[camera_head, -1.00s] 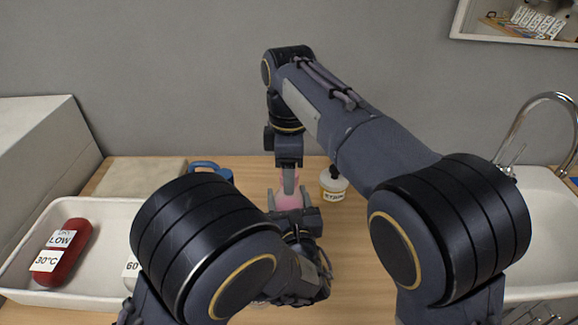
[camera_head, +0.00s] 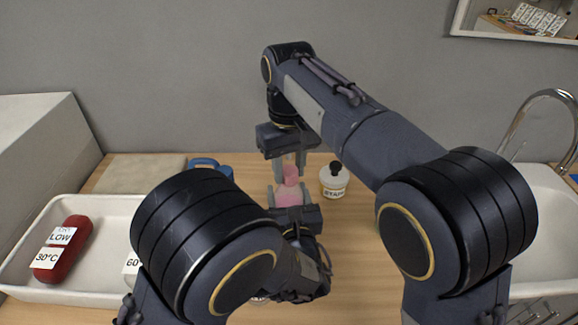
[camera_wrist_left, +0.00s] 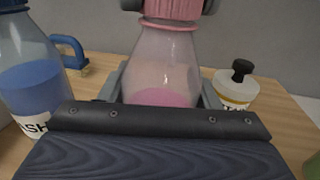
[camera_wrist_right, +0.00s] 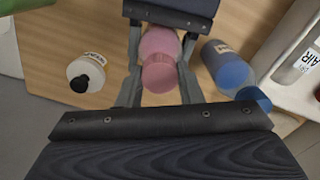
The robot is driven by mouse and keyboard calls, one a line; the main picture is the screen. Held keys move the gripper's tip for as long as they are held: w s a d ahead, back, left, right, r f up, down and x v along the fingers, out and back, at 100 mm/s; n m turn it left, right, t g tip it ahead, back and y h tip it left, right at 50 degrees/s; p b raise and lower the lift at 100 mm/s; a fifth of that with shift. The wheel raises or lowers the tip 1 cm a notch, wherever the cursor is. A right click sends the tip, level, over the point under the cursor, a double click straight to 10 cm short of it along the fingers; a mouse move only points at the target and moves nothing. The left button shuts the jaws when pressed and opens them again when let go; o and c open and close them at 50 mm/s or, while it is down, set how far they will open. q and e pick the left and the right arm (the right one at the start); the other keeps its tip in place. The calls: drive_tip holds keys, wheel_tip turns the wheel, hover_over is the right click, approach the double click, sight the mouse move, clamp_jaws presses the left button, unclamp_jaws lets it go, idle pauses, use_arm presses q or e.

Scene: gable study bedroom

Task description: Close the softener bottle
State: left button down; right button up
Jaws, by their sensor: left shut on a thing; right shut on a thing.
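The softener bottle (camera_head: 287,190) stands near the middle of the counter, a clear bottle with pink liquid. It shows large in the left wrist view (camera_wrist_left: 168,60). Its pink ribbed cap (camera_head: 290,172) sits on the neck; it also shows in the right wrist view (camera_wrist_right: 159,77). My left gripper (camera_head: 288,196) is shut on the bottle's body, one finger on each side. My right gripper (camera_head: 290,165) reaches down from above and is shut on the cap, its fingers on opposite sides. I cannot tell how tightly the cap sits.
A STAIN bottle (camera_head: 334,181) with a black top stands close on the right. A blue WASH bottle (camera_wrist_left: 30,85) and a blue handle (camera_head: 210,166) are on the left. A sink (camera_head: 545,230) is at right.

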drive_tip(key=m, duration=0.5)
drive_tip(key=shift+m, duration=0.4)
drive_tip(key=o, duration=1.1)
drive_tip(key=shift+c, duration=0.2)
drive_tip(key=shift+r, duration=2.25)
drive_tip(key=shift+c, duration=0.3)
